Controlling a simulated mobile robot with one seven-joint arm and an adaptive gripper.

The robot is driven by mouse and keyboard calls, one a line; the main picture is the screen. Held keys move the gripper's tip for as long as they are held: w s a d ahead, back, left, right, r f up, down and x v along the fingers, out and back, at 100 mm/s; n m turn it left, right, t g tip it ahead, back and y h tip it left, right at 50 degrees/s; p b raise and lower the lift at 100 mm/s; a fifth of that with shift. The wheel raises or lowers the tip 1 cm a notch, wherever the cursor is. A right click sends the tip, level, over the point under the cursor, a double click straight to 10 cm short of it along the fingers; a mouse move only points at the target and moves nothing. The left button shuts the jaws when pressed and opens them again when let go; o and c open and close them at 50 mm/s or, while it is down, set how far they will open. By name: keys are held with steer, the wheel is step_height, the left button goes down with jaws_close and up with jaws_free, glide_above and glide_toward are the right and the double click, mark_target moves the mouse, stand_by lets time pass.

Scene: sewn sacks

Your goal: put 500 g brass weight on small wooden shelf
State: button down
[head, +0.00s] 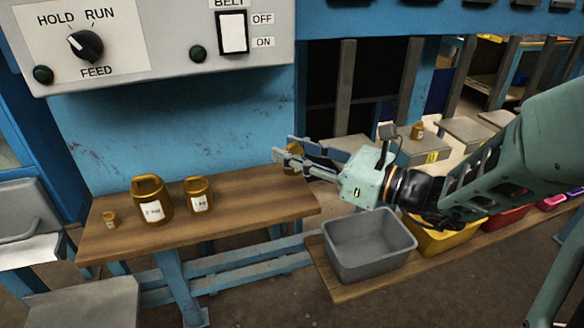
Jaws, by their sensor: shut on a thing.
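The small wooden shelf (255,207) is a brown board on blue legs at the left. A large brass weight (151,199), a middle-sized one (198,194) and a tiny one (111,220) stand upright on its left and middle part. My gripper (284,152) is above the shelf's right back end, pointing left. It is shut on a brass weight (293,153), taken as the 500 g one. The fingers hide most of it and its label cannot be read. It appears to be clear of the board.
A blue wall with a control panel (160,40) rises behind the shelf. A grey bin (368,245) and a yellow bin (440,238) stand on a low plank at the right. Another brass weight (417,130) is on a bench behind. The shelf's right part is bare.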

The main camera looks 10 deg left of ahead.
steer(key=a+f, duration=0.1)
steer(key=w+a+f, duration=0.1)
steer(key=shift+f+b, duration=0.3)
steer(key=shift+b, duration=0.1)
steer(key=shift+w+a+f+b, duration=0.15)
steer(key=shift+f+b, duration=0.35)
steer(key=shift+f, duration=0.4)
steer(key=shift+a+f+b, duration=0.1)
steer(key=shift+f+b, duration=0.35)
steer(key=shift+f, duration=0.4)
steer(key=shift+f, duration=0.2)
steer(key=c, duration=1.8)
jaws_free()
